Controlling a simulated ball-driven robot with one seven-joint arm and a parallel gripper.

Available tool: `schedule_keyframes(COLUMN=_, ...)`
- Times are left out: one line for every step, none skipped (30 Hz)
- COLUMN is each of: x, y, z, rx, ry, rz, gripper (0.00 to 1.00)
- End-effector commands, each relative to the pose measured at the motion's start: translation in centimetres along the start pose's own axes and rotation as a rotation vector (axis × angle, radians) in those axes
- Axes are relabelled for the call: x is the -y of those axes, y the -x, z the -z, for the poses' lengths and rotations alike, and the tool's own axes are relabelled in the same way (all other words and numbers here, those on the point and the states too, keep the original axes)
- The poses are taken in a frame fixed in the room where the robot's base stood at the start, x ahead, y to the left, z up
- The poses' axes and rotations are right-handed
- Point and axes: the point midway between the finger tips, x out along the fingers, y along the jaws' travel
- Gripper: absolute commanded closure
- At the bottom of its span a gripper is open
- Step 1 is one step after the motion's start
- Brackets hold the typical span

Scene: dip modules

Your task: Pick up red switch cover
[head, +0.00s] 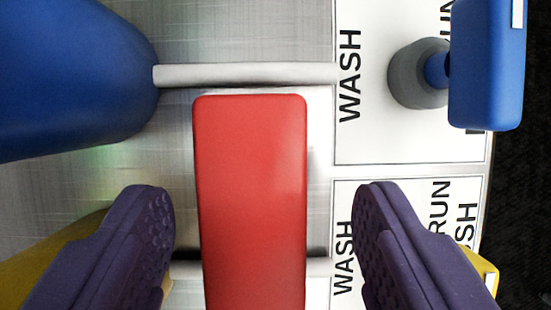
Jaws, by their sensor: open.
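The red switch cover (253,200) is a long rounded red block in the lower middle of the head view. It runs off the bottom edge of the picture. My gripper (262,225) is open, with one purple ridged finger to the left of the red cover and one to the right. A gap shows between each finger and the cover, so neither appears to touch it. The near end of the cover is out of view.
A large blue rounded part (70,75) is at upper left, with a grey rod (245,74) running right from it. A blue switch handle (488,65) stands at upper right by a grey round base (410,75). White labels (400,140) read WASH and RUN. Yellow parts show behind both fingers.

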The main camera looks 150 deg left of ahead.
Motion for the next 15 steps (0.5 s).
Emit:
schedule_keyframes(x=0.0, y=-0.9, z=-0.2, rx=0.001, ry=-0.001, rz=0.0, gripper=0.34)
schedule_keyframes(x=0.1, y=-1.4, z=-0.2, rx=0.001, ry=-0.001, rz=-0.001, gripper=0.34)
schedule_keyframes(x=0.1, y=-2.2, z=-0.2, rx=0.001, ry=-0.001, rz=0.0, gripper=0.34)
schedule_keyframes(x=0.2, y=-2.7, z=-0.2, rx=0.0, ry=-0.001, rz=0.001, gripper=0.34)
schedule_keyframes(x=0.3, y=-3.3, z=-0.3, rx=0.001, ry=-0.001, rz=0.001, gripper=0.34)
schedule_keyframes(x=0.2, y=-3.9, z=-0.3, rx=0.002, ry=0.0, rz=0.0, gripper=0.34)
schedule_keyframes(x=0.2, y=-4.2, z=-0.2, rx=0.002, ry=0.0, rz=0.0, gripper=0.34)
schedule_keyframes(x=0.2, y=-4.5, z=-0.2, rx=0.001, ry=0.0, rz=0.001, gripper=0.34)
schedule_keyframes(x=0.3, y=-4.6, z=-0.1, rx=0.0, ry=0.0, rz=0.001, gripper=0.34)
schedule_keyframes(x=0.3, y=-4.6, z=-0.1, rx=0.0, ry=0.0, rz=0.002, gripper=0.34)
schedule_keyframes(x=0.3, y=-4.6, z=-0.1, rx=0.0, ry=0.001, rz=0.002, gripper=0.34)
schedule_keyframes(x=0.3, y=-4.5, z=0.0, rx=0.0, ry=0.001, rz=0.002, gripper=0.34)
schedule_keyframes(x=0.3, y=-4.4, z=0.0, rx=0.0, ry=0.001, rz=0.002, gripper=0.34)
schedule_keyframes(x=0.3, y=-4.4, z=0.0, rx=0.0, ry=0.001, rz=0.002, gripper=0.34)
schedule_keyframes(x=0.3, y=-4.4, z=0.0, rx=0.0, ry=0.001, rz=0.002, gripper=0.36)
